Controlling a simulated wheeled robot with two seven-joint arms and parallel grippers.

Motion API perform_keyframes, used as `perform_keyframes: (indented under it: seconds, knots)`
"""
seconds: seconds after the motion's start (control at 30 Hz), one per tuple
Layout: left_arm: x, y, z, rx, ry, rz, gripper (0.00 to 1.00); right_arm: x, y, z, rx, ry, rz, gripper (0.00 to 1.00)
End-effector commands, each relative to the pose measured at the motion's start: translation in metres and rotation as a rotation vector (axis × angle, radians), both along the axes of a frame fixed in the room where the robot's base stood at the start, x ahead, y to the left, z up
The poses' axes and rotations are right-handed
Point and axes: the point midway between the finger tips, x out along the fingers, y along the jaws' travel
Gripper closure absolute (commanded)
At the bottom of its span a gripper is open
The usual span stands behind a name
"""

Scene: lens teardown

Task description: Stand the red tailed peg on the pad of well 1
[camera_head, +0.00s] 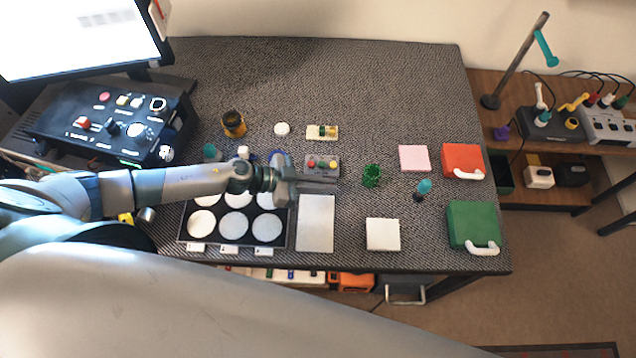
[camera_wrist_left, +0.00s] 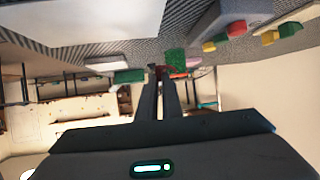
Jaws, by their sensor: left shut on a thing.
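My left gripper (camera_head: 334,184) reaches in from the left, above the mat near the small grey box. In the left wrist view its fingers (camera_wrist_left: 162,72) are closed together, with a small dark red piece (camera_wrist_left: 161,69) at the tips. It looks like the red tailed peg, but its shape and tail cannot be made out. In the head view I cannot pick the peg out. The black well tray (camera_head: 286,237) lies left of the fingertips, with round white pads such as this front one (camera_head: 234,226). My arm partly covers its back row. The well numbers are too small to read.
A grey box (camera_head: 322,168) with red and yellow tops stands just behind the gripper. A white plate (camera_head: 315,224) lies right of the tray. A green cup (camera_head: 371,175), a teal-topped bottle (camera_head: 422,189) and a white block (camera_head: 382,234) stand farther right. The back of the mat is mostly clear.

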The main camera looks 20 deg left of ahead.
Motion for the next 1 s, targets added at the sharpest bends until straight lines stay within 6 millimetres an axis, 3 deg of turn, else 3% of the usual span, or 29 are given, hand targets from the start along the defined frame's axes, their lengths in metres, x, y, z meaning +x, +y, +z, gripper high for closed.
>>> perform_keyframes:
  seconds: [0.2,0.53,0.7,1.0]
  knots:
    - [-0.01,-0.033,0.026,0.0,-0.005,-0.003,1.0,0.0,-0.001,0.014,-0.001,0.0,0.0,0.69]
    - [-0.024,-0.072,0.049,-0.001,-0.001,-0.001,1.0,0.0,-0.003,0.028,-0.003,0.0,0.001,0.69]
    - [-0.028,-0.084,0.055,0.0,-0.002,0.0,1.0,0.0,-0.003,0.031,-0.003,0.0,0.001,0.69]
    - [-0.029,-0.087,0.056,0.001,0.0,0.002,1.0,0.0,-0.002,0.032,-0.002,0.001,0.001,0.69]
